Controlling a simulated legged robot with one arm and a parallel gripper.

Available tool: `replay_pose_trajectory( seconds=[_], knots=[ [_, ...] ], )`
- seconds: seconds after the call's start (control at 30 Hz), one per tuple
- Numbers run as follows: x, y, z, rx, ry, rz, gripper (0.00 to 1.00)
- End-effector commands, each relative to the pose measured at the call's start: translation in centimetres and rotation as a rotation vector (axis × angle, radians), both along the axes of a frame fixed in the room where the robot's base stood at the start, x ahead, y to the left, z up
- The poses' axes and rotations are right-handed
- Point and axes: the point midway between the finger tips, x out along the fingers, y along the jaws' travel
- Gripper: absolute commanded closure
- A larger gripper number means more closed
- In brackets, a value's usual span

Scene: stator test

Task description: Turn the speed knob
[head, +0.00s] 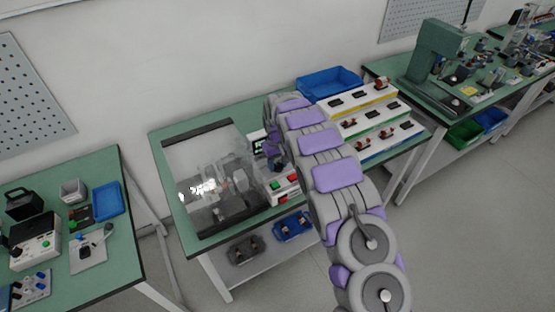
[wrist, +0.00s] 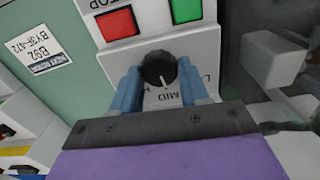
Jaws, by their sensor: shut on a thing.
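The speed knob (wrist: 158,68) is a round black dial with a white pointer line on a pale control panel (wrist: 150,46) in the wrist view. Lettering around it includes "MID". My gripper (wrist: 160,82) has its two blue fingers on the left and right sides of the knob, shut on it. In the head view the control box (head: 284,187) with red and green buttons stands at the front of the middle table. My gripper (head: 277,150) reaches down to it there, and my arm hides the knob.
A red button (wrist: 115,24) and a green button (wrist: 186,10) sit just above the knob. A transparent enclosure (head: 205,180) stands left of the box. A stepped white rack (head: 375,120) with small parts and a blue bin (head: 329,82) stand on the right.

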Motion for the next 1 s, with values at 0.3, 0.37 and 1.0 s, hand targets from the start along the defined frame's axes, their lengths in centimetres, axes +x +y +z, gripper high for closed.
replay_pose_trajectory(
  seconds=[0.3,0.37,1.0],
  knots=[
    [0.14,0.07,0.20,0.002,-0.006,-0.124,0.86],
    [0.15,0.09,0.19,0.002,-0.006,-0.134,0.86],
    [0.13,0.06,0.13,0.001,-0.005,-0.149,0.41]
  ],
)
